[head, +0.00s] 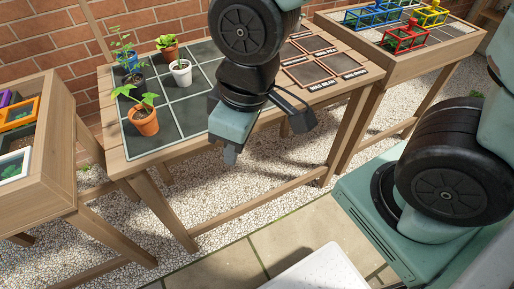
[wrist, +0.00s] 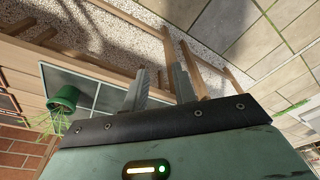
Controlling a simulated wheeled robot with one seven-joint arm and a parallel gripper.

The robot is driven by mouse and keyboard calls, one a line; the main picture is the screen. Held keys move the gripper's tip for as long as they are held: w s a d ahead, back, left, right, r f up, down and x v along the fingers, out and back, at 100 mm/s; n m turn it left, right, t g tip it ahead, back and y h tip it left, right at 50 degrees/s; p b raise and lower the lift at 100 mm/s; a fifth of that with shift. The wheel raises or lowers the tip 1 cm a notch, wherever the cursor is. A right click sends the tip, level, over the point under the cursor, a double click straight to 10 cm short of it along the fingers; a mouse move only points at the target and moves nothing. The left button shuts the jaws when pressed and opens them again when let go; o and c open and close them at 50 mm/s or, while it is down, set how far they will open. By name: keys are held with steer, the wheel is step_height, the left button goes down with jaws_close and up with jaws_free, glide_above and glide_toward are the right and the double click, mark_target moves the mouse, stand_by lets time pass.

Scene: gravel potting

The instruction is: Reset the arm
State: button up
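My gripper (head: 231,155) hangs in front of the middle table's front edge (head: 196,148), above the gravel and apart from the plants. In the wrist view my gripper (wrist: 161,76) has its two fingers apart with nothing between them. In the head view the fingers partly hide one another. My arm bends down over the table and hides part of its middle.
The table holds an orange pot (head: 144,122), a white pot (head: 181,73) and several other potted plants on a dark grid. A green pot (wrist: 63,98) shows in the wrist view. Crates, including a red frame (head: 404,40) and an orange frame (head: 19,114), stand on side tables.

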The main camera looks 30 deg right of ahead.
steer(key=shift+m+g+h, duration=0.3)
steer(key=shift+g+h, duration=0.1)
steer(key=shift+g, duration=0.3)
steer(key=s, duration=0.1)
steer(key=s+r, duration=0.1)
steer(key=s, duration=0.1)
steer(key=s+d+r, duration=0.1)
steer(key=shift+s+d, duration=0.1)
steer(key=shift+s, duration=0.25)
